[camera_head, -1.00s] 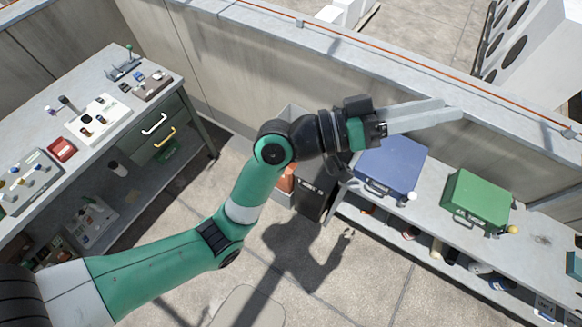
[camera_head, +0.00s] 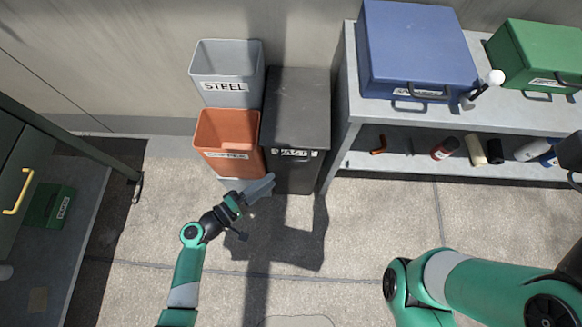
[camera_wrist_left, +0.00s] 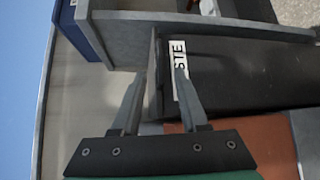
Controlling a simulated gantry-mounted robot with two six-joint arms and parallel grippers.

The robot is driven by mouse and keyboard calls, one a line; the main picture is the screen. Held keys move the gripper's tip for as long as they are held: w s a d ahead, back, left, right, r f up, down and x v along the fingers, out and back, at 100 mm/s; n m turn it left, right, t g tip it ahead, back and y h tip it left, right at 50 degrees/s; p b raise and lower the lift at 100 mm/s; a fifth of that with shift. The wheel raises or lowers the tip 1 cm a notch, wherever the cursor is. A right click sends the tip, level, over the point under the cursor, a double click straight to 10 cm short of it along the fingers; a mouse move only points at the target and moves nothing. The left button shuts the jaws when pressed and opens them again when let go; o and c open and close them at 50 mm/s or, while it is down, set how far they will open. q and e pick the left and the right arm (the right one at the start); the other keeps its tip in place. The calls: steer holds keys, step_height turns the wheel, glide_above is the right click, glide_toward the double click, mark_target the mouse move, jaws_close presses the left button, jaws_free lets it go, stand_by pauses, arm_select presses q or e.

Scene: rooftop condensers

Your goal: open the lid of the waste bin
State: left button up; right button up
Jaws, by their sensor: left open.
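The waste bin (camera_head: 292,175) is a dark box standing on the floor against the wall. Its flat black lid (camera_head: 298,105) is down. A white label on its front shows partly in the head view, and the wrist view shows its end (camera_wrist_left: 179,70). My left gripper (camera_head: 262,187) is open and empty. In the head view it overlaps the lower left of the bin's front. In the left wrist view its fingers (camera_wrist_left: 158,92) point at the bin's label side and a dark upright edge shows between them. I cannot tell whether they touch it.
An orange bin (camera_head: 228,160) and a grey STEEL bin (camera_head: 226,95) stand left of the waste bin. A bench (camera_head: 400,114) with a blue case (camera_head: 415,45) and a green case (camera_head: 540,55) is close on the right. The floor in front is clear.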

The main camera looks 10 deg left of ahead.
mark_target(295, 160)
arm_select(q)
steer(key=b+x, duration=0.2)
steer(key=x, duration=0.3)
steer(key=b+x, duration=0.2)
steer(key=x, duration=0.4)
steer(key=shift+w+a+f, duration=0.1)
steer(key=shift+w+a, duration=0.15)
steer(key=shift+a, duration=0.05)
steer(key=shift+w+d, duration=0.25)
arm_select(e)
step_height(295, 160, down, 5)
steer(key=shift+w+a+r, duration=0.1)
steer(key=shift+a, duration=0.05)
arm_select(q)
jaws_close()
stand_by(0.4)
